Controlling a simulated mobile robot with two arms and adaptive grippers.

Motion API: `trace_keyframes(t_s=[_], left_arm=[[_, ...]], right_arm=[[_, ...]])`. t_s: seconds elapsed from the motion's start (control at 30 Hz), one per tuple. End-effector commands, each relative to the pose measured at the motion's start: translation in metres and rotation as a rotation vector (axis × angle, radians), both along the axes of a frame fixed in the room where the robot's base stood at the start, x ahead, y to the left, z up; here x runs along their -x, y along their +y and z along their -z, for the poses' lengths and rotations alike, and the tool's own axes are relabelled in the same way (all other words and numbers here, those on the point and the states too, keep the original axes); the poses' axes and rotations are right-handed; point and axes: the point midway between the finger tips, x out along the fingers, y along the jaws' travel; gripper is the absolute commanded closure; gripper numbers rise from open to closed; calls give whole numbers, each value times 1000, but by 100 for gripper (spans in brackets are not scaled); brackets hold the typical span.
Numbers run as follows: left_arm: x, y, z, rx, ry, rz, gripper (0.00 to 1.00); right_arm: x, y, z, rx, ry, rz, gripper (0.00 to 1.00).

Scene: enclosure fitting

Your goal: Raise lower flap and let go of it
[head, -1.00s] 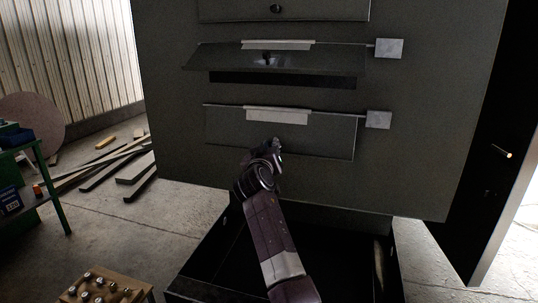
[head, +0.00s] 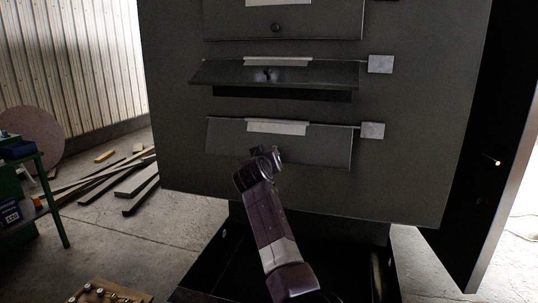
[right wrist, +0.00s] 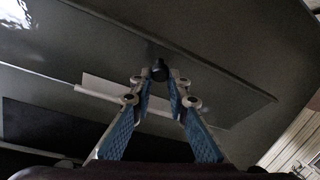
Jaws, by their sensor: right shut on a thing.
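The lower flap (head: 325,152) hangs on the dark grey panel in the head view, below a pale strip (head: 277,127). It looks close to the panel. How far it is tilted is hard to tell. My right gripper (right wrist: 160,78) has its blue-padded fingers closed around a small dark knob (right wrist: 159,66) in the right wrist view. The knob sits on a grey flap surface (right wrist: 215,72). In the head view my right gripper (head: 266,156) is in front of the lower flap and hides its knob. My left gripper is in neither view.
The middle flap (head: 320,75) tilts outward above a dark slot (head: 290,94). An upper flap (head: 330,25) lies flat. Pale square plates (head: 372,130) stick out at the right of the lower two flaps. A green table (head: 50,195) and planks (head: 135,190) are at the left.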

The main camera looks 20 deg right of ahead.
Motion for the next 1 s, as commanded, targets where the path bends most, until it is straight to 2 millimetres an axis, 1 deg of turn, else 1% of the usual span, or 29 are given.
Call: trace_keyframes(t_s=[0.03, 0.77, 0.8, 0.93, 1.0], left_arm=[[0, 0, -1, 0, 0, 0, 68], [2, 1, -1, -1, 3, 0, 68], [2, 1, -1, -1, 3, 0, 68], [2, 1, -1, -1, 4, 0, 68], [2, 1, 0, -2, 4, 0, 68]], right_arm=[[0, -1, -18, 13, -29, -3, 100], [0, -1, -18, 13, -30, -2, 100], [0, -1, -18, 13, -30, -2, 84], [0, -1, -17, 12, -28, -2, 70], [0, -1, -15, 10, -25, -1, 68]])
